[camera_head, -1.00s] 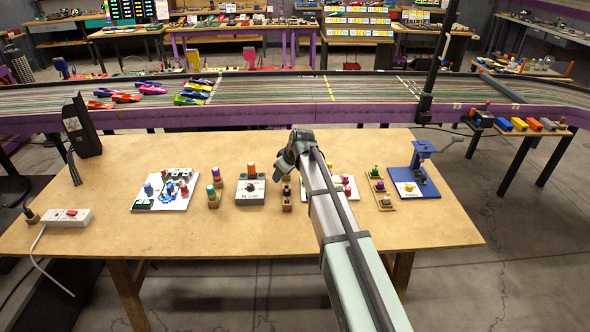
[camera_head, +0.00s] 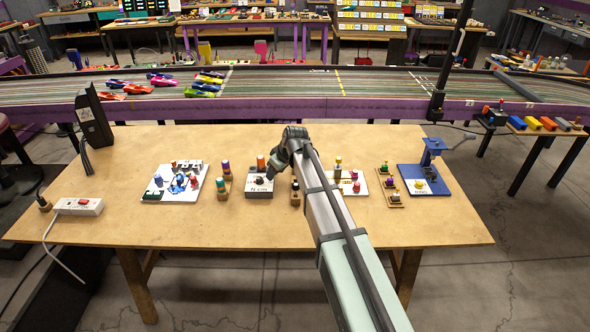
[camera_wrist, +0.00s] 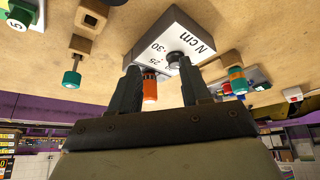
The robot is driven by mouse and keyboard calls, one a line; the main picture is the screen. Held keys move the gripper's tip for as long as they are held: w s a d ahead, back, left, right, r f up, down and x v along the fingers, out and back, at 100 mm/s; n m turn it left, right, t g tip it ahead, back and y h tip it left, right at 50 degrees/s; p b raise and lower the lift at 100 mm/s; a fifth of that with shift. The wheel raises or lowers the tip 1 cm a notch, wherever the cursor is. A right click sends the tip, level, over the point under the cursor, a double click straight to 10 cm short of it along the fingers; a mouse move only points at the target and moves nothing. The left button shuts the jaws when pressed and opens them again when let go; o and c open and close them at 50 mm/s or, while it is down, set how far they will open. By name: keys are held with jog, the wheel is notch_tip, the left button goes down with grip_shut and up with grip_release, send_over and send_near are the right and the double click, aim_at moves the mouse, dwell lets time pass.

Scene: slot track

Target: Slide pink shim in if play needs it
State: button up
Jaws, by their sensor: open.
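I cannot pick out the pink shim for certain in either view. My gripper (camera_wrist: 160,66) is open, its two dark fingers apart. In the wrist view it is over a grey block (camera_wrist: 172,38) marked "N cm", with a dark knob and an orange-topped post (camera_wrist: 150,87) showing between the fingers. In the head view the grey block (camera_head: 260,184) sits mid-table, just left of and below my wrist. A white plate (camera_head: 349,188) with small coloured pieces is partly hidden behind my arm. A wooden rack (camera_head: 396,202) with coloured knobs stands right of it.
A white board (camera_head: 160,183) with blue and red parts lies left. A small wooden stand (camera_head: 226,188) with coloured knobs is beside the grey block. A blue press (camera_head: 415,184) stands right, a power strip (camera_head: 75,207) far left. The table's front strip is clear.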

jog(key=w+d+r+m, duration=0.1)
jog(key=w+d, duration=0.2)
jog(key=d, duration=0.5)
notch_tip(320, 180, up, 6)
jog(key=n+g+h, duration=0.4)
jog(key=n, duration=0.2)
send_over(355, 171)
notch_tip(355, 171, down, 13)
jog(key=shift+f, duration=0.2)
jog(key=shift+c, duration=0.4)
grip_shut()
